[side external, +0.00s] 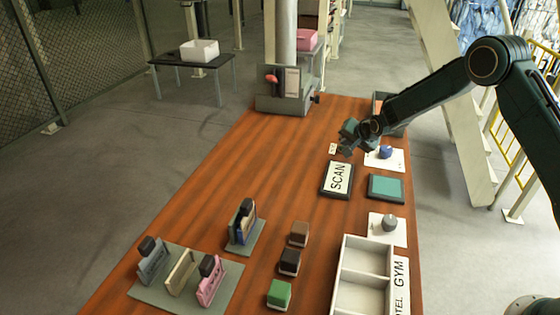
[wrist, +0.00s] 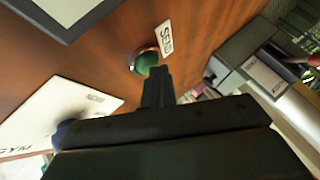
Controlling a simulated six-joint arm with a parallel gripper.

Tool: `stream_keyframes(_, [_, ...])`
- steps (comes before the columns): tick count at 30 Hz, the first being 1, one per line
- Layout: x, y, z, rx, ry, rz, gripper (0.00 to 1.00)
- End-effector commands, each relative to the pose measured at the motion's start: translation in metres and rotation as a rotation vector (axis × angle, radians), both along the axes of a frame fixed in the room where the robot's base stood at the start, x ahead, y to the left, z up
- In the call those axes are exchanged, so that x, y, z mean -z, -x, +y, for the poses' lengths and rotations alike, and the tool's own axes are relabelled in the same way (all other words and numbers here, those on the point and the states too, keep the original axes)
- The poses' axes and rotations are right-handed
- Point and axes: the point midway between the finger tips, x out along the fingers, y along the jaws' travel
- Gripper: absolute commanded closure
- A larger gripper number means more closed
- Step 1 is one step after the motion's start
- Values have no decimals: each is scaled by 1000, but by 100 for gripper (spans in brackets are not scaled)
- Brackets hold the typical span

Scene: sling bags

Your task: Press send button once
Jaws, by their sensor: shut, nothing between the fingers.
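The send button is a green dome (wrist: 147,62) in the wrist view, set in a round base on the wooden table. A small white label reading SEND (wrist: 163,37) lies beside it, and the label also shows in the side external view (side external: 332,149). My gripper (wrist: 157,72) is shut and empty, its fingertips overlapping the dome's lower edge in the wrist view. In the side external view my gripper (side external: 346,147) is low over the table, just right of the label, and hides the button. I cannot tell whether the fingertips touch the dome.
A SCAN pad (side external: 338,179) and a teal-topped pad (side external: 386,187) lie nearby. White plates carry a blue knob (side external: 385,152) and a grey knob (side external: 390,223). A grey box-like station (side external: 284,101) stands at the far end. Bags, blocks and a divided tray (side external: 345,281) occupy the near end.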

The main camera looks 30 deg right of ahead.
Motion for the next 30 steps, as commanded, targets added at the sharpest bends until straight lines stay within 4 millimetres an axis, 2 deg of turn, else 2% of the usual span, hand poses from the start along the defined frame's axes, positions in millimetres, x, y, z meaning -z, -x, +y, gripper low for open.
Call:
stream_keyframes(5, [0,1,0,-1,-1,2,100])
stream_keyframes(19, [-16,1,0,0,0,1,100])
stream_keyframes(30, [-18,0,0,-1,-1,1,100])
